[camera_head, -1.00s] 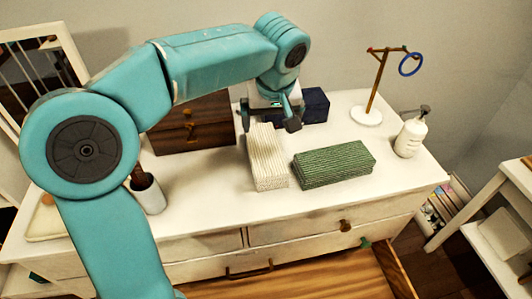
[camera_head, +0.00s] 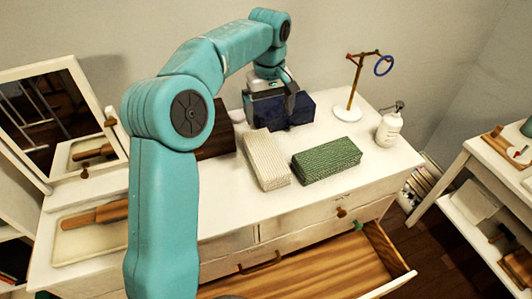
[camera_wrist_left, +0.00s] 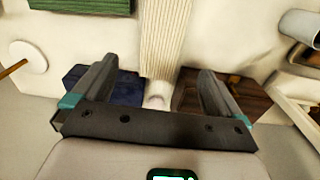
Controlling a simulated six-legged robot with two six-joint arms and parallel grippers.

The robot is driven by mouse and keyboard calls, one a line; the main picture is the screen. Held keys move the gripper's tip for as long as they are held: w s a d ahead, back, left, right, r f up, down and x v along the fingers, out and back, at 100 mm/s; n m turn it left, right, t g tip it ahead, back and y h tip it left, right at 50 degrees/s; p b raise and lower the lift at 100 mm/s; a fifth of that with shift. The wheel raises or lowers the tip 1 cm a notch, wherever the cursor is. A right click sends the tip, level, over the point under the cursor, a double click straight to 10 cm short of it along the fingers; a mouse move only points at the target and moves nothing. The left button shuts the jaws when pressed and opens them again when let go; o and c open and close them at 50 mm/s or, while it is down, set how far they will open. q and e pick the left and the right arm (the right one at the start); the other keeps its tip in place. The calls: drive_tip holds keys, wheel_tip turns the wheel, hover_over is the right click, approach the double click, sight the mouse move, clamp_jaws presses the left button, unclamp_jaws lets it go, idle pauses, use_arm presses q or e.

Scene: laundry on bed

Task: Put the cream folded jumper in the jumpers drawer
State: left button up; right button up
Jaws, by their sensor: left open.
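The cream folded jumper (camera_head: 266,160) lies on the white dresser top, its long side running front to back. It also shows in the left wrist view (camera_wrist_left: 163,28), centred beyond my fingers. My right gripper is out of view.
A green folded knit (camera_head: 326,160) lies just right of the jumper. The navy box (camera_head: 297,112) and a brown box (camera_head: 216,140) stand behind. A ring stand (camera_head: 348,112) and pump bottle (camera_head: 389,128) are at the right. A mirror (camera_head: 62,120) stands left.

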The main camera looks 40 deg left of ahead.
use_arm(q)
hover_over(266, 153)
wheel_tip(266, 153, down, 11)
drive_tip(key=shift+f, duration=0.15)
wheel_tip(266, 153, down, 6)
drive_tip(key=shift+r+p, duration=0.25)
drive_tip(key=shift+p, duration=0.1)
drive_tip(key=shift+d, duration=0.1)
drive_tip(key=c, duration=1)
drive_tip(key=shift+r, duration=0.1)
drive_tip(key=shift+c, duration=0.2)
drive_tip(key=shift+r, duration=0.1)
